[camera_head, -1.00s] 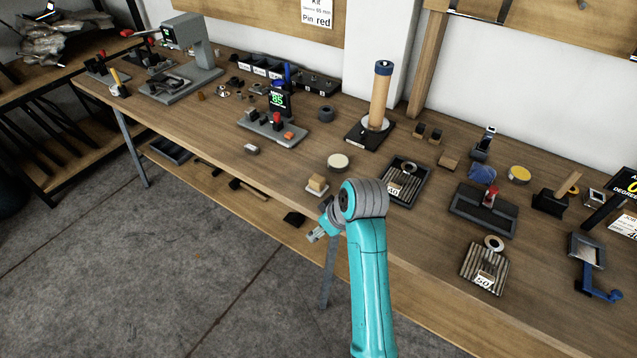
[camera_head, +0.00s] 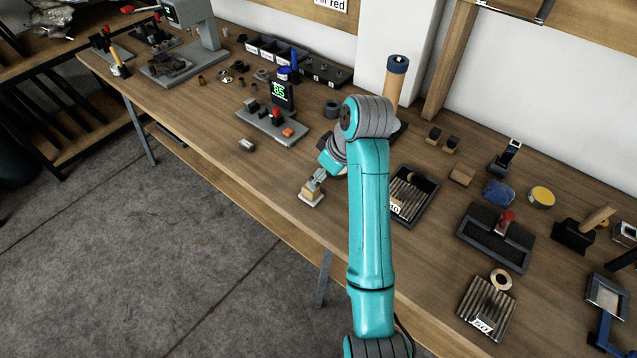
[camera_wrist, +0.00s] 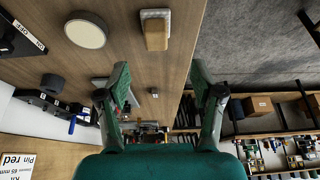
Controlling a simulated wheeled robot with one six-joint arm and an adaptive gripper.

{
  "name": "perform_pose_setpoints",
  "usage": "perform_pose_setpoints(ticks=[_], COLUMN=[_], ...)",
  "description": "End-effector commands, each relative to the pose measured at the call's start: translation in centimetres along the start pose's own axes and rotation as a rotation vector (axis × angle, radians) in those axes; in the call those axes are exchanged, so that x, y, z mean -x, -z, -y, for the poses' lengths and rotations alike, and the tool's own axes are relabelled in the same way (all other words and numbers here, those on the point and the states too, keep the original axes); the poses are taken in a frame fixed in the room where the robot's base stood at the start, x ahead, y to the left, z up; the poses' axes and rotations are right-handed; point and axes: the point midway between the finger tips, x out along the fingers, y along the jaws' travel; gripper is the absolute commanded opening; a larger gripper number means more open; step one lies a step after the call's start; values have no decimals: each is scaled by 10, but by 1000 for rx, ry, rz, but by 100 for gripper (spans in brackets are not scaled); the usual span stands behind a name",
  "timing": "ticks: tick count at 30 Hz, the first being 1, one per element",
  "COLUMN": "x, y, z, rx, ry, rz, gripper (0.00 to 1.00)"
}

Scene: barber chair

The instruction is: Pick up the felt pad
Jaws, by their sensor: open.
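A small wooden block on a pale, flat base, which looks like the felt pad (camera_head: 311,196), sits near the table's front edge. It also shows at the top of the wrist view (camera_wrist: 155,30). My gripper (camera_head: 318,179) is just above or behind it in the head view, and I cannot tell whether they touch there. In the wrist view my gripper (camera_wrist: 160,82) has its fingers spread and empty, with the block beyond the gap between them. A round, cream-topped disc (camera_wrist: 86,32) lies beside the block; my arm hides it in the head view.
A ribbed tray (camera_head: 411,207) and a dark tray with a red knob (camera_head: 496,238) stand right of my arm. A device with a green display (camera_head: 282,97) stands at the back left. The table's front left is mostly clear; its front edge is close to the block.

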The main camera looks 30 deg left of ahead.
Motion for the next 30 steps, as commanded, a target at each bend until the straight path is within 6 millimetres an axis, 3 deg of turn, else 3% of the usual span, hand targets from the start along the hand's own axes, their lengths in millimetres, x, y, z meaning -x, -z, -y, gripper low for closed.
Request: perform_pose_setpoints(ticks=[9,17,24,30], x=[-43,-60,-93,-106], y=[0,2,7,7], z=[0,-1,-6,-6], rx=[0,0,-1,0], ry=[3,1,2,0], rz=[2,1,2,1], gripper=[67,67,67,67])
